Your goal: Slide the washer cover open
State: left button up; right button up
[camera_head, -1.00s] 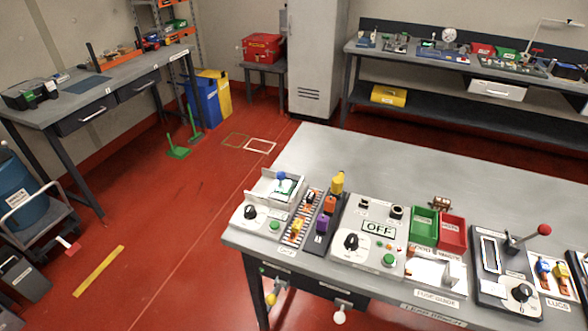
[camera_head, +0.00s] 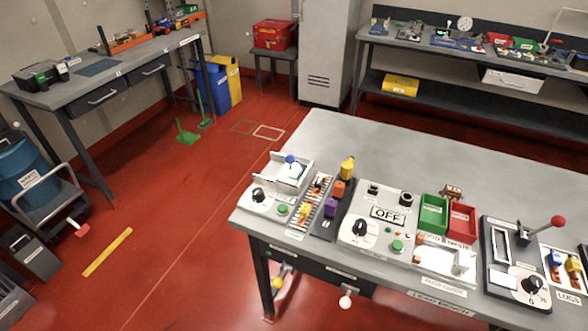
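Near the left end of the front bench is a small white open-topped housing (camera_head: 308,164) with a blue ball knob (camera_head: 290,159) and a pale part below it. This looks like the washer unit with its cover, but its label is too small to read. I cannot tell how far the cover is open. A black dial (camera_head: 259,194) and a green button (camera_head: 282,209) are on the plate in front of it. Neither of my grippers is in view, and nothing touches the unit.
The front bench (camera_head: 400,150) has a bare grey top behind the devices. Right of the unit stand a panel reading OFF (camera_head: 387,215), a green bin (camera_head: 433,214), a red bin (camera_head: 461,223) and a red-knobbed lever (camera_head: 558,222). Red floor (camera_head: 180,230) is open to the left.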

aim_at(289, 159)
jog(key=z, duration=0.5)
jog(key=k, duration=0.6)
jog(key=z, duration=0.7)
jog(key=i, duration=1.05)
jog(key=u, duration=0.45)
